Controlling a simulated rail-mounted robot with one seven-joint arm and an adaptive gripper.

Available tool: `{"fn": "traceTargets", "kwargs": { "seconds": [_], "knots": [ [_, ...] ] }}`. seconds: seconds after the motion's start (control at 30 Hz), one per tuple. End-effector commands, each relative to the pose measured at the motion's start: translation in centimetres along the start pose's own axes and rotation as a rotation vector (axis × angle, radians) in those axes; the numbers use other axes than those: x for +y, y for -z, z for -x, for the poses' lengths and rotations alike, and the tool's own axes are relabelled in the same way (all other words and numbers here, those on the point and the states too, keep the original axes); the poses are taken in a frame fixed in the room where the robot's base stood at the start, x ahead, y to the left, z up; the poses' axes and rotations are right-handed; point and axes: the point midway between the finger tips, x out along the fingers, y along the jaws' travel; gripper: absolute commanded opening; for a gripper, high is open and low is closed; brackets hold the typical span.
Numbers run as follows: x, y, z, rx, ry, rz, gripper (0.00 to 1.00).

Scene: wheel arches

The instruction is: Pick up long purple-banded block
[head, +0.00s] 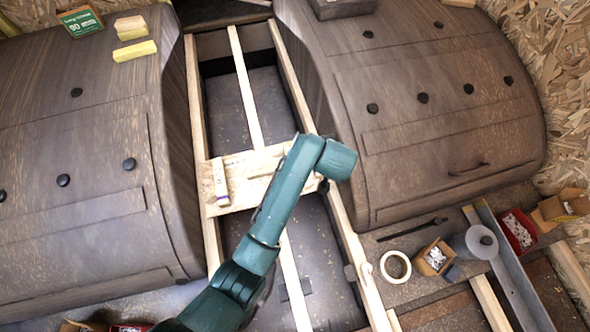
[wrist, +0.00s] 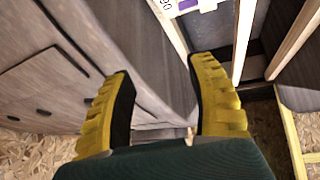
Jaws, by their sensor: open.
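The long purple-banded block (head: 221,182) is pale and slim, with a purple band near its lower end. It lies on the left part of a wooden board in the head view. In the wrist view a pale, printed piece with a purple patch (wrist: 187,5), apparently this block, is cut off by the top edge. My gripper (wrist: 161,68) shows two yellow ribbed fingers, spread apart with nothing between them. The block is beyond the fingertips, not touching them. In the head view my arm hides most of the gripper, right of the block.
The board (head: 262,163) bridges wooden rails over a recess between two brown wheel arches (head: 80,110). Yellow blocks (head: 134,50) and a green box (head: 82,22) sit upper left. A tape roll (head: 395,267), small boxes and a red bin (head: 518,232) stand lower right.

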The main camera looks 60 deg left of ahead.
Motion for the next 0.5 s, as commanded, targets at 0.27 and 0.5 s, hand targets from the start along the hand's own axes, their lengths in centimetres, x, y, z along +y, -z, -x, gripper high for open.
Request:
{"fn": "traceTargets", "kwargs": {
  "seconds": [0.27, 0.5],
  "knots": [
    [-7.5, -6.1, -9.7, -0.117, 0.174, 0.111, 0.56],
    [-8.5, -7.1, -14.6, -0.123, 0.18, 0.112, 0.56]
  ]
}}
